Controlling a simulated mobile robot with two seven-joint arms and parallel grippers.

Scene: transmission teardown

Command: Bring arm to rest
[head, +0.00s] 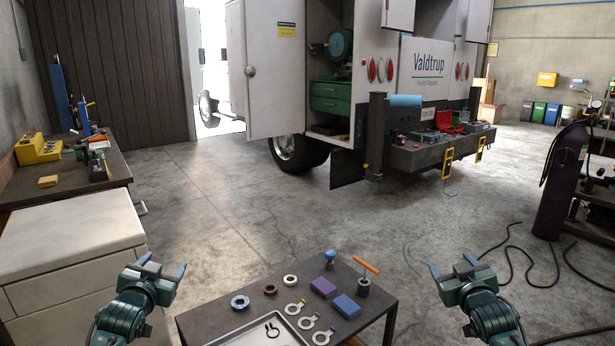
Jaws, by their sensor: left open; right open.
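My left gripper (163,272) is at the lower left, open and empty, to the left of the small dark table (375,290). My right gripper (451,268) is at the lower right, open and empty, to the right of that table. Neither gripper touches anything that I can see. Both forearms come in from the bottom edge, and the rest of each arm is out of view.
The small table holds a tray (228,338), rings, a purple block (323,287), a blue block (345,306) and an orange-handled tool (365,266). A white cabinet (70,245) stands left. A truck (420,70) stands behind, with open floor before it. Cables (510,245) lie right.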

